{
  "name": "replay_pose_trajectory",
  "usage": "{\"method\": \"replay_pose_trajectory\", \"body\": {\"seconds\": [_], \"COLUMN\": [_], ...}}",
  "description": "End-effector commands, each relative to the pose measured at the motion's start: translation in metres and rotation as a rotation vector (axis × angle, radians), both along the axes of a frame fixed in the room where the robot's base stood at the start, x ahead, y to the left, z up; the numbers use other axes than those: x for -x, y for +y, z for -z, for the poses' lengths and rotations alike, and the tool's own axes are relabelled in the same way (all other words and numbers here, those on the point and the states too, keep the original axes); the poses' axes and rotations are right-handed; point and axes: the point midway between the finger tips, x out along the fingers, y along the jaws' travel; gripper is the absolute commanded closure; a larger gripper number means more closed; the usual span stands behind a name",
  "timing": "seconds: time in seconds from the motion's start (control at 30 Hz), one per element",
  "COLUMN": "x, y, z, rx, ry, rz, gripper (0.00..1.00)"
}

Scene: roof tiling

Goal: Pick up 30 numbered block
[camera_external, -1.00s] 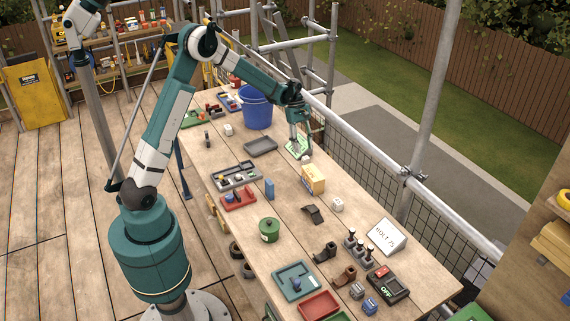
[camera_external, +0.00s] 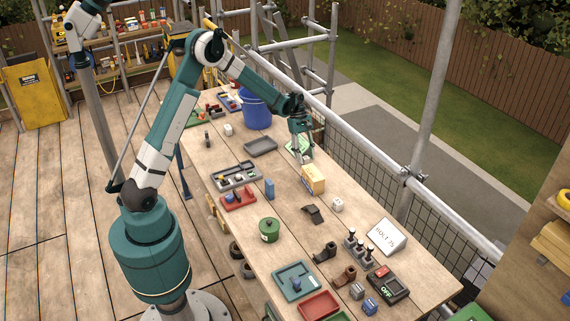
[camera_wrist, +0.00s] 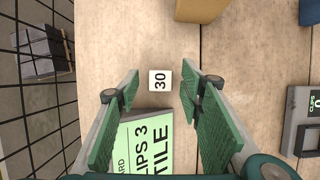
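The small white block numbered 30 (camera_wrist: 160,80) lies on the wooden table, its number facing up in the wrist view. My gripper (camera_wrist: 160,92) is open, with its green finger pads on either side of the block and clear gaps to both. Nothing is held. In the external view my gripper (camera_external: 299,157) points down over the table's far side; the block cannot be made out there, apparently hidden by the fingers.
A green card (camera_wrist: 145,143) with printed text lies beside the block, partly under my fingers. A tan box (camera_wrist: 201,9) is close by. The mesh railing (camera_wrist: 25,95) runs along the left.

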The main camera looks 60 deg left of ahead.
Motion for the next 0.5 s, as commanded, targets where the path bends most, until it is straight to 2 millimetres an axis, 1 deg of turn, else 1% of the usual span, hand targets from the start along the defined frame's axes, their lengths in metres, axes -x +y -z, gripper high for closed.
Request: {"method": "replay_pose_trajectory", "body": {"seconds": [0.03, 0.1, 0.2, 0.5], "x": [0.0003, 0.0003, 0.0003, 0.0004], "y": [-0.0023, -0.0044, -0.006, -0.0065], "z": [0.0058, 0.0107, 0.0148, 0.0154], "rx": [0.0, -0.001, -0.001, -0.001], "ry": [0.0, -0.001, -0.002, -0.002], "rz": [0.0, 0.0, -0.001, -0.001], "gripper": [0.62, 0.62, 0.62, 0.62]}}
